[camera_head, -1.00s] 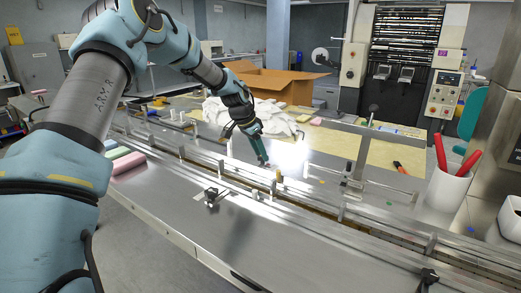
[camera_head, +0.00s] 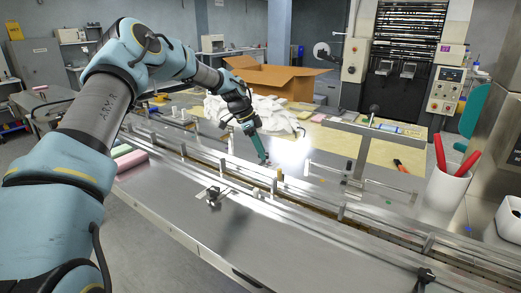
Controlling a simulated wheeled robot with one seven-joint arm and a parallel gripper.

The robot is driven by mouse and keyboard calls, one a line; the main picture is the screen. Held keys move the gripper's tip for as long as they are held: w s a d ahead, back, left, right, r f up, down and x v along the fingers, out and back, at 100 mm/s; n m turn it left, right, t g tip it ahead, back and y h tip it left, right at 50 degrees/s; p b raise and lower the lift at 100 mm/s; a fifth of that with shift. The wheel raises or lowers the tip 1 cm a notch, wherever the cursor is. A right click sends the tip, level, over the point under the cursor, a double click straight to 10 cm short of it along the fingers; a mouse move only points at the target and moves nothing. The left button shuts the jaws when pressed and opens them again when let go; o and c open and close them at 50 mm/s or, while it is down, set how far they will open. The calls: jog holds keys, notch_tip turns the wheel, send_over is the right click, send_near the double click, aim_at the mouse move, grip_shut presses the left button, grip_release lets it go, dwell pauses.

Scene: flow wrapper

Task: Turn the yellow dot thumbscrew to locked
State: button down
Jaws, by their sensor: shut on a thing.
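My gripper (camera_head: 265,161) reaches down to the rail line of the flow wrapper, left of a bright glare. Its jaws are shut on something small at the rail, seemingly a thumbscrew. The held part is hidden by the fingers and too small to make out. I cannot pick out a yellow dot or tell how far the screw is turned. A small tan upright cylinder (camera_head: 279,173) stands just right of and below the fingertips.
Long metal guide rails (camera_head: 340,212) run diagonally across the machine. A black clamp-like part (camera_head: 213,196) sits on the front plate, another (camera_head: 425,276) at lower right. A cardboard box (camera_head: 275,76) stands behind.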

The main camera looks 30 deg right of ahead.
dwell(0.3)
jog(key=shift+c, duration=1.9)
grip_release()
jog(key=b+v, duration=0.2)
jog(key=v, duration=0.8)
jog(key=shift+r+b, duration=0.3)
jog(key=shift+r, duration=0.05)
jog(key=shift+a, duration=0.1)
jog(key=s+a+f+n+t+y, duration=0.1)
jog(key=s+a+n, duration=0.25)
jog(key=a, duration=0.45)
jog(key=s+a+f+n+t+y, duration=0.1)
jog(key=s+a+n, duration=0.1)
jog(key=a+n, duration=0.35)
jog(key=s+a+f+n+t+y, duration=0.1)
jog(key=s+a+f+n, duration=0.1)
jog(key=a, duration=0.7)
jog(key=s+a+f+n+y, duration=0.1)
jog(key=s+a+f+n, duration=0.1)
jog(key=s+a+n, duration=0.9)
jog(key=s+a, duration=0.3)
jog(key=a, duration=0.3)
jog(key=shift+s+a+t, duration=0.3)
